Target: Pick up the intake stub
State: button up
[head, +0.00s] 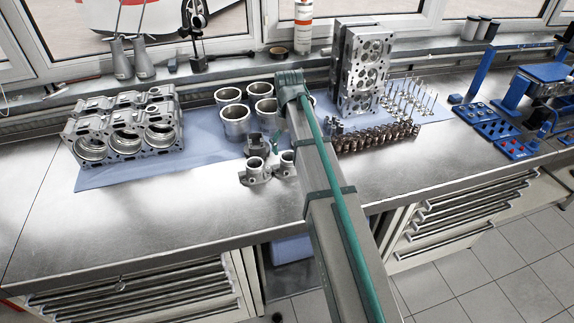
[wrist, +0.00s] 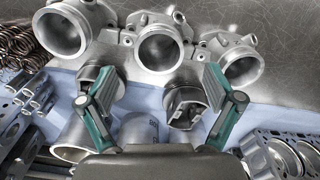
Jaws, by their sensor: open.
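Three grey metal intake stubs with round bores stand in a row at the top of the wrist view: a left stub (wrist: 68,32), a middle stub (wrist: 160,48) and a right stub (wrist: 241,63). In the head view two stubs show on the front edge of the blue mat, one at the left (head: 255,174) and one beside my arm (head: 288,163); my arm hides the third. My gripper (wrist: 160,84) is open with nothing between its teal fingers. The middle stub appears ahead of the gap between the fingertips. In the head view my arm mostly hides the gripper.
Pistons (wrist: 186,106) lie close to the fingers, and cylinder liners (head: 233,118) stand behind the stubs. An engine block (head: 125,130) is at left; a cylinder head (head: 362,70) and springs (head: 375,138) are at right. The bench front (head: 200,205) is clear.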

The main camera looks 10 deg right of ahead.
aim_at(289, 159)
jog(key=shift+f+p, duration=1.3)
jog(key=shift+f, duration=1.95)
jog(key=c, duration=1.5)
